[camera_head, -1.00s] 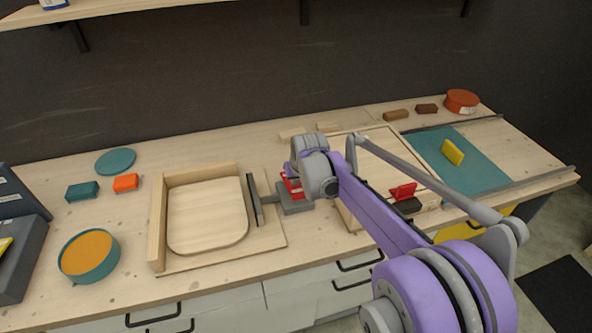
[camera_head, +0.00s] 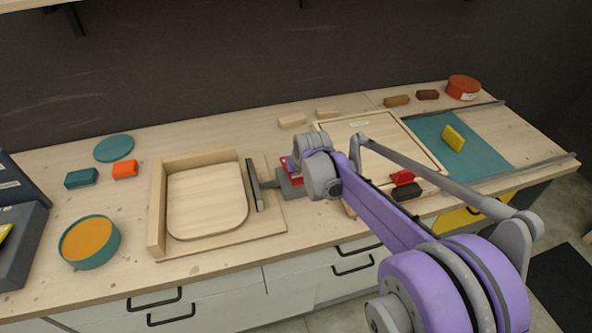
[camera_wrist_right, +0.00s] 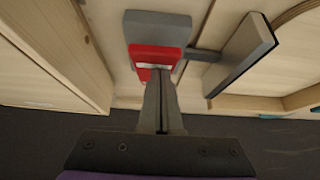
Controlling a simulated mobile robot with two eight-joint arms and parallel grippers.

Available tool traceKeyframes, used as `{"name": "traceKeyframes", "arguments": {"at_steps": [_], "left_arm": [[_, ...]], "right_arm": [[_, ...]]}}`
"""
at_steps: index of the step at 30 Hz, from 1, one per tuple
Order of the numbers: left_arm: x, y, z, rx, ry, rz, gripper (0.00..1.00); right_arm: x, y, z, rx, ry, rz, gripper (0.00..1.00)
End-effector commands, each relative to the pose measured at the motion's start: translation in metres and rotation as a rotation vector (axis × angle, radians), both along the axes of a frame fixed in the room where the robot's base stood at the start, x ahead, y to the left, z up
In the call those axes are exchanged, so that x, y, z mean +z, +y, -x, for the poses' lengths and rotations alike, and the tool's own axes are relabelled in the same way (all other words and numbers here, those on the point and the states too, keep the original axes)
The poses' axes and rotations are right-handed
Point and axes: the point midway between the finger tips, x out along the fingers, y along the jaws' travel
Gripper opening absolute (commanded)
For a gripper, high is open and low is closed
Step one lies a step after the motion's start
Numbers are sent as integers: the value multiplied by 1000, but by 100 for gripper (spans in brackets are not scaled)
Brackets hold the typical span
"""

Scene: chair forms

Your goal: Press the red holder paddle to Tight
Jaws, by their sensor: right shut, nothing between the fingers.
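The red holder paddle (camera_head: 294,173) sits on a grey clamp block (camera_head: 291,188) right of the wooden form. In the right wrist view the red paddle (camera_wrist_right: 155,55) lies against the grey block (camera_wrist_right: 158,27). My right gripper (camera_wrist_right: 160,85) is shut and empty, its fingertips at the paddle's near edge; I cannot tell whether they touch. In the head view my right wrist (camera_head: 318,172) partly hides the paddle. A grey rod joins the block to a dark pusher pad (camera_head: 255,186), which stands beside the rounded wooden seat piece (camera_head: 207,200). No Tight mark is readable. My left gripper is out of view.
A second red paddle (camera_head: 402,177) on a dark base is at the front of a wooden board (camera_head: 385,143). A teal mat (camera_head: 480,160) holds a yellow block (camera_head: 453,138). An orange-filled teal bowl (camera_head: 89,242) and small blocks are at left.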

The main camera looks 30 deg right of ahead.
Motion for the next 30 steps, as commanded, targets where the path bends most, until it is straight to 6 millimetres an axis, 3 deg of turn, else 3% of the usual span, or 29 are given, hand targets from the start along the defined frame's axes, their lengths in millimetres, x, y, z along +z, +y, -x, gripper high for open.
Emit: {"name": "traceKeyframes", "arguments": {"at_steps": [10,25,30], "left_arm": [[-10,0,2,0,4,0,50],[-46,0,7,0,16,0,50],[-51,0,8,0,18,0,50]], "right_arm": [[-8,2,7,0,-86,21,0],[-31,5,22,0,-410,99,0],[-34,6,24,0,-429,103,0]]}}
